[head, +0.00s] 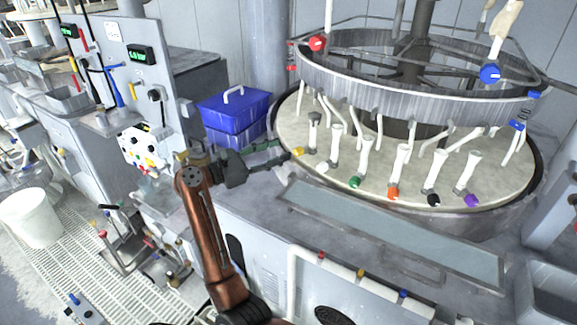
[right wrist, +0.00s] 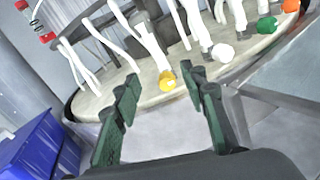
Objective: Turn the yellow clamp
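The yellow clamp (head: 297,152) is a small yellow knob at the left rim of the round platen (head: 330,188), at the foot of a white hose. In the right wrist view the yellow clamp (right wrist: 167,82) shows between and beyond my two green fingertips. My right gripper (head: 277,154) is open and empty, just left of the clamp in the head view. Its fingers lie one on each side of the clamp in the wrist picture; I cannot tell the exact gap, and no contact shows. My left gripper is not in view.
White (right wrist: 222,53), green (head: 355,182), orange (head: 393,192), black (head: 434,200) and purple (head: 472,201) clamps follow along the rim. A blue bin (head: 234,112) stands left of the platen. A flat grey tray (head: 390,230) lies in front; a control panel (head: 140,80) is at left.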

